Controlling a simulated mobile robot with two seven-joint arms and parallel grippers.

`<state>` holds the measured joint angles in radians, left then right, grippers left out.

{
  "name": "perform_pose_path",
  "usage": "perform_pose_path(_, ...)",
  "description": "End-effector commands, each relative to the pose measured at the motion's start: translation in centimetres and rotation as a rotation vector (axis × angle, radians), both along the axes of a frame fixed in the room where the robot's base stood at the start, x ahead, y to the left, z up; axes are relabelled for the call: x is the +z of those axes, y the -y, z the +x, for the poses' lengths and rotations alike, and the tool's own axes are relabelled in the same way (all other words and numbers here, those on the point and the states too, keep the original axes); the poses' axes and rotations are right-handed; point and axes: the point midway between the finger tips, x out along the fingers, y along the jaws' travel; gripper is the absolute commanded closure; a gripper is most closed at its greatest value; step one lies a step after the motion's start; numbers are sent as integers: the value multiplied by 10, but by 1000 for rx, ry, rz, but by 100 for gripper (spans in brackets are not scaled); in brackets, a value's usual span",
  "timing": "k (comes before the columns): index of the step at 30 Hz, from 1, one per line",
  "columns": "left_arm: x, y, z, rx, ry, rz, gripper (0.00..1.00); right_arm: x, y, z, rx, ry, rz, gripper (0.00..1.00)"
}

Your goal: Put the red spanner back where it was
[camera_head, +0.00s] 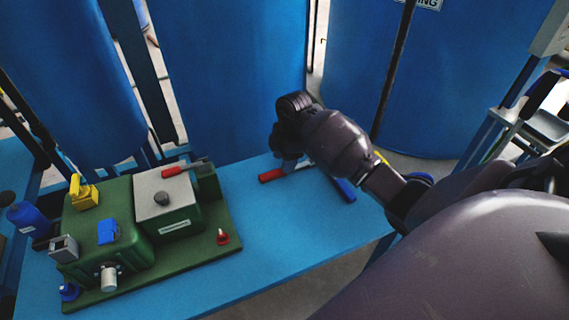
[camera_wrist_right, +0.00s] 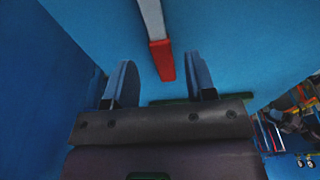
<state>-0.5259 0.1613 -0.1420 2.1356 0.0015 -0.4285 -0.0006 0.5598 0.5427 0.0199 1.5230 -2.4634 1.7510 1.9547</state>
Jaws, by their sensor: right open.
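The red spanner (camera_head: 271,175), with a red handle and a pale grey shaft, lies on the blue bench top. In the wrist view its red end (camera_wrist_right: 162,60) shows ahead of and between my fingers, with the shaft running to the top edge. My right gripper (camera_head: 289,163) is over the spanner, pointing down, and partly hides its shaft. In the wrist view my right gripper (camera_wrist_right: 162,82) is open, its two fingers apart with nothing gripped. Whether the fingers touch the spanner cannot be told. My left gripper is not in view.
A blue-handled tool (camera_head: 344,190) lies right of the spanner, partly behind my arm. A green machine (camera_head: 185,222) with a red-handled lever (camera_head: 173,171) stands on the left of the bench (camera_head: 275,236). Large blue tanks (camera_head: 235,75) stand behind. The bench's front middle is clear.

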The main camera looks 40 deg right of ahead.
Motion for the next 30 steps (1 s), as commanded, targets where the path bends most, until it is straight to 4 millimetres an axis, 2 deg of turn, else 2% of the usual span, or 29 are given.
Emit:
perform_pose_path(1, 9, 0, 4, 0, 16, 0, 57, 19, 2, 2, 1, 13, -3, 49)
perform_pose_path(3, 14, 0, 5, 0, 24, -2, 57, 34, 5, 1, 2, 13, -4, 49)
perform_pose_path(9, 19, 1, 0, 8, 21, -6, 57, 71, 10, -1, 1, 11, -4, 49)
perform_pose_path(13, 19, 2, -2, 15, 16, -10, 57, 89, 13, -2, 1, 9, -3, 49)
perform_pose_path(19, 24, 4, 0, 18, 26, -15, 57, 103, 15, -3, 1, 5, -2, 49)
perform_pose_path(30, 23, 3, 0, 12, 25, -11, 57, 105, 15, -3, 2, 2, -1, 49)
